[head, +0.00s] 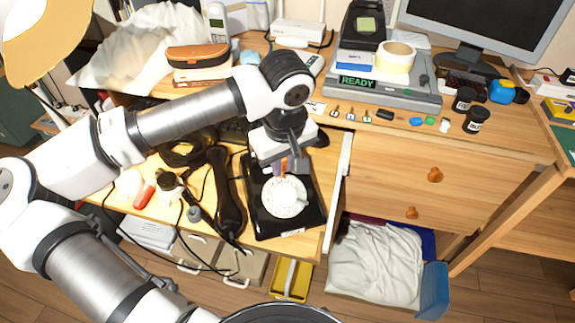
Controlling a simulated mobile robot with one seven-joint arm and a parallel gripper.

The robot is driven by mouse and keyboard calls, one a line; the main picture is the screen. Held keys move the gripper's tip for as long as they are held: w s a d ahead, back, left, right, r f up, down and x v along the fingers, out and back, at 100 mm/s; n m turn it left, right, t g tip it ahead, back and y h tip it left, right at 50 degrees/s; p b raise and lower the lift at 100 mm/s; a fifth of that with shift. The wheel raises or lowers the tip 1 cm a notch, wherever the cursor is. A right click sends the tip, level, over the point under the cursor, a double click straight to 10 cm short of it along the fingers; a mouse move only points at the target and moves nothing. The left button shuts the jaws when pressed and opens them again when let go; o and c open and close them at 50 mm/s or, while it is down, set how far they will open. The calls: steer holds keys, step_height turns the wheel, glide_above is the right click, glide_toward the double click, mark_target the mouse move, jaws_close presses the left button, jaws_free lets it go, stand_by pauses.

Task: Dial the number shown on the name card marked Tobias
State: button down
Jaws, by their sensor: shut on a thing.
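My gripper (290,167) points down over the far edge of the dial. It is shut on a small purple-brown thing (277,168), mostly hidden by the fingers; whether it touches the dial I cannot tell. My wrist hides part of the phone's far end. I cannot make out a name card marked Tobias, and the dial's digits are too small to read.
A scale-like device with a green READY display (357,82) stands on the desk, with small tagged keys (351,115) in front. Black cables and a red-handled item (144,195) lie left of the handset.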

steer(key=shift+f, duration=0.15)
steer(key=shift+w+f+b, duration=0.25)
steer(key=shift+f+b, duration=0.2)
steer(key=shift+b, duration=0.35)
steer(key=shift+w+f+b, duration=0.2)
steer(key=shift+f+b, duration=0.25)
steer(key=shift+b, duration=0.55)
stand_by(0.4)
stand_by(0.3)
steer(key=shift+d+b, duration=0.35)
steer(key=shift+d, duration=0.3)
steer(key=shift+s+d+f+b, duration=0.15)
steer(key=shift+d+b, duration=0.2)
steer(key=shift+d, duration=0.15)
